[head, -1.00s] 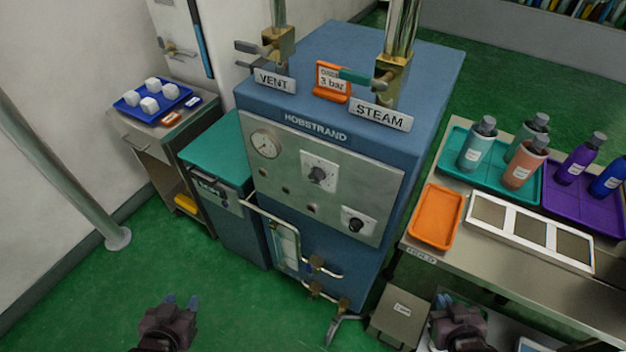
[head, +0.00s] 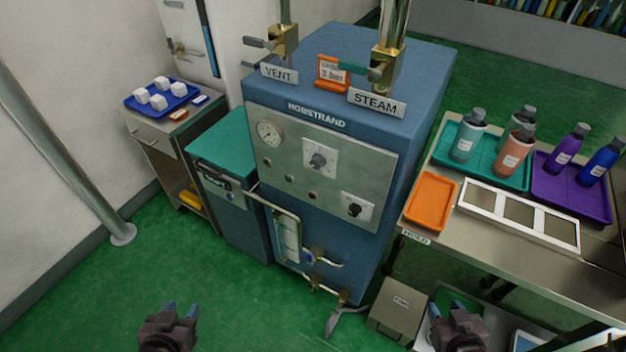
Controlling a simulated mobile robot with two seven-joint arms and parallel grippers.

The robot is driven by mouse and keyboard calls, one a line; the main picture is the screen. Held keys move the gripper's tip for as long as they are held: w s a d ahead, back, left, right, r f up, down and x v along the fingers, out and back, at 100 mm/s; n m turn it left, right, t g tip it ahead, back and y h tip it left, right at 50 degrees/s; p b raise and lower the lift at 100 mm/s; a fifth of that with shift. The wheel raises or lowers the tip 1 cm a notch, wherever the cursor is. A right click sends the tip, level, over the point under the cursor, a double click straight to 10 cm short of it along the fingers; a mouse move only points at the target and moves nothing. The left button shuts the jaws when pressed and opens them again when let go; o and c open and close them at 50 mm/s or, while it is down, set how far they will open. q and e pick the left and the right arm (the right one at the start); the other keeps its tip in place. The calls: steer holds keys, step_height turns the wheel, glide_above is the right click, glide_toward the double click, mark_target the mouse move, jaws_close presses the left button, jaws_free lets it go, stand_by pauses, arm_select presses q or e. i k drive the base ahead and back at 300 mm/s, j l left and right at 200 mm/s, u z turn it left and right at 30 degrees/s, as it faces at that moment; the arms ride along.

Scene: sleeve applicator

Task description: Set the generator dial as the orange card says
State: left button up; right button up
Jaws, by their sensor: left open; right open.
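The blue generator (head: 345,95) labelled HOBSTRAND stands in the middle of the view. Its grey front panel (head: 350,165) carries a round gauge (head: 269,133), an upper dial (head: 319,159) on a white plate and a lower black knob (head: 354,210) on a white plate. The orange card (head: 332,73) stands on top between the VENT and STEAM signs; it reads 3 bar, with a small line above it. My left gripper (head: 181,308) is open and empty, low over the floor. My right gripper (head: 448,306) is open and empty, low at the right. Both are well apart from the generator.
Brass valves and pipes rise from the generator's top. A teal-lidded unit (head: 224,148) stands at its left, and a glass gauge with pipes (head: 288,235) sticks out in front. The right bench (head: 490,250) holds trays and bottles. Green floor (head: 240,305) is clear in front.

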mark_target(318, 162)
steer(key=k+z, duration=0.2)
steer(key=z, duration=0.15)
steer(key=k+l+z, duration=0.1)
steer(key=z, duration=0.2)
steer(key=k+z, duration=0.1)
steer(key=z, duration=1.4)
steer(key=k+j+z, duration=0.1)
steer(key=j+z, duration=0.2)
steer(key=k+j+z, duration=0.1)
steer(key=j+z, duration=0.25)
steer(key=k+j, duration=0.2)
steer(key=j, duration=0.25)
steer(key=k+j, duration=0.25)
steer(key=j, duration=0.15)
steer(key=k+j, duration=0.2)
steer(key=j, duration=0.25)
steer(key=k+j, duration=0.25)
steer(key=j, duration=0.2)
steer(key=k+j, duration=0.2)
steer(key=j, duration=0.25)
steer(key=k+j, duration=0.25)
steer(key=j, duration=0.15)
steer(key=k+j, duration=0.2)
steer(key=j, duration=0.25)
steer(key=k+j, duration=0.25)
steer(key=j, duration=0.2)
